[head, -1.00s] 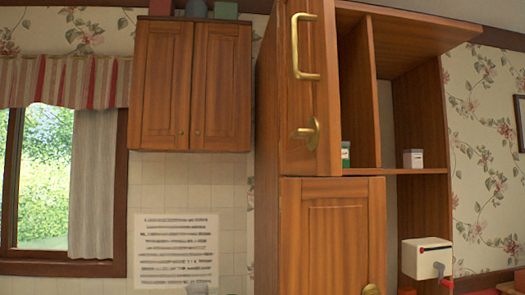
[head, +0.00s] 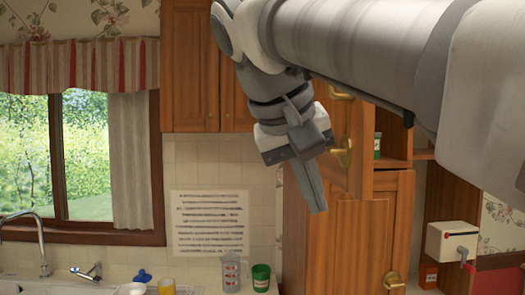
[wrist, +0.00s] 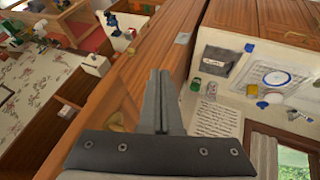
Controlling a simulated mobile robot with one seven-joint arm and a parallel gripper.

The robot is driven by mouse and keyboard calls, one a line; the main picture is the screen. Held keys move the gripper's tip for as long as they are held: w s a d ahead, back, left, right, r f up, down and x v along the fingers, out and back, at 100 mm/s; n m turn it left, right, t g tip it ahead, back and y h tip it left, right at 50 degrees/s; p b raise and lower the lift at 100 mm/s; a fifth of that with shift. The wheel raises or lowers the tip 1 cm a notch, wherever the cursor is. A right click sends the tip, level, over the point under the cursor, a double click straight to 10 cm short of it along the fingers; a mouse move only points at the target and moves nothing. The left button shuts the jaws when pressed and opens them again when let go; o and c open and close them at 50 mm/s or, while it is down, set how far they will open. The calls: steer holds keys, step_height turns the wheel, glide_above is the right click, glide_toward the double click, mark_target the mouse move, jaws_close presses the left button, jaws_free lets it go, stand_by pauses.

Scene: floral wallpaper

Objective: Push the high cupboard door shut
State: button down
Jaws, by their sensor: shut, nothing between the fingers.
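The high cupboard door (head: 360,125) is wooden with brass fittings and stands open in the head view. Its brass knob (head: 343,152) shows just right of my gripper; its upper part is hidden behind my arm. My gripper (head: 318,208) is shut and empty, fingers pointing down, in front of the cupboard's left part. In the wrist view my gripper (wrist: 160,75) is shut, with a long wooden panel close on its left that seems to be the door (wrist: 125,90). I cannot tell whether the fingers touch it.
The lower cupboard door (head: 375,235) is closed below. A green container (head: 377,145) stands on a shelf inside. A white crank box (head: 452,243) is at right.

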mark_target(342, 176)
step_height(342, 176, up, 9)
steer(key=w+a+h+p, duration=0.1)
steer(key=w+a+p, duration=0.1)
steer(key=a+p, duration=0.15)
steer(key=w+d+f, duration=0.1)
steer(key=d+f, duration=0.1)
steer(key=d, duration=0.1)
steer(key=w+d+f+b, duration=0.1)
steer(key=d+f, duration=0.2)
steer(key=w+d+f, duration=0.2)
steer(key=d, duration=0.1)
steer(key=shift+f, duration=0.3)
steer(key=shift+d, duration=0.2)
